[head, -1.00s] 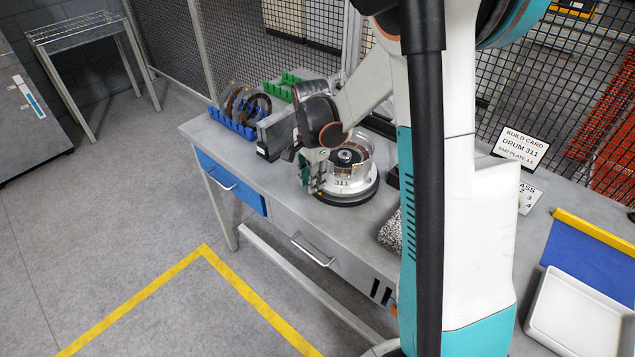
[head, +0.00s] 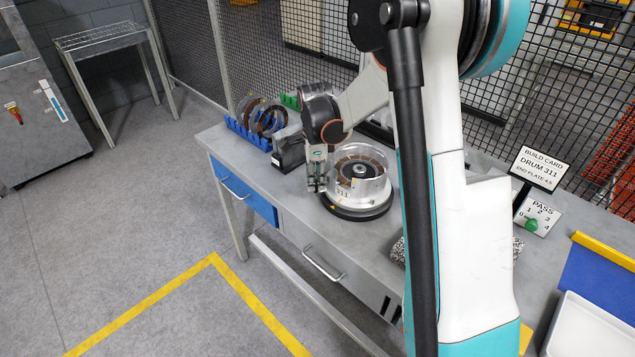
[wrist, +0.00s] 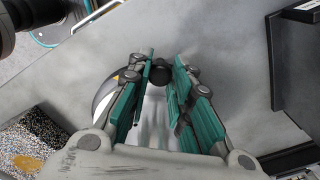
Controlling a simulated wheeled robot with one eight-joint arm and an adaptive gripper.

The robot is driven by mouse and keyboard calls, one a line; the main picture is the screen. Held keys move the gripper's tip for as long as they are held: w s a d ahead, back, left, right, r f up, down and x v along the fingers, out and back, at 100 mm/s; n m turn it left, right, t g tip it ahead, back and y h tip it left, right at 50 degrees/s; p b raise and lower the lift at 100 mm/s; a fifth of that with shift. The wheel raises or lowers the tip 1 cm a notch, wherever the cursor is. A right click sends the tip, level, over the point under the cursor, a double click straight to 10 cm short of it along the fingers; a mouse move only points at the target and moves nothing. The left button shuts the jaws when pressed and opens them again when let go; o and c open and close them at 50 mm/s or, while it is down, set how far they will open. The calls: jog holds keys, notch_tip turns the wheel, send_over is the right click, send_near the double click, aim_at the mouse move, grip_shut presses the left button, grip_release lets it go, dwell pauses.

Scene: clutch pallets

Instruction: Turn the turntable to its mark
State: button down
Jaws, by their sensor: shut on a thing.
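The turntable (head: 357,212) is a dark round disc on the bench. A clear-and-silver drum (head: 372,190) marked 311 stands upright on it, with a ring of brown segments inside. A small yellow mark (head: 333,207) shows at the turntable's front left edge. My gripper (head: 317,182) points down at the left side of the drum. In the wrist view my gripper (wrist: 161,75) has its green-padded fingers on either side of a small dark knob (wrist: 162,73) at the turntable's edge. The fingers hide much of the drum and part of the turntable there.
A blue rack (head: 249,136) of ringed discs and a dark grey block (head: 289,150) stand close left of my gripper. A build card (head: 537,167) and a PASS dial (head: 537,216) stand at the right. The bench front is clear.

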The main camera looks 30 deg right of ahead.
jog(key=shift+w+d+m, duration=0.15)
jog(key=shift+w+m, duration=0.45)
dwell(0.3)
jog(key=c, duration=1.4)
grip_release()
jog(key=shift+r, duration=0.1)
notch_tip(320, 180, up, 12)
jog(key=shift+f, duration=0.1)
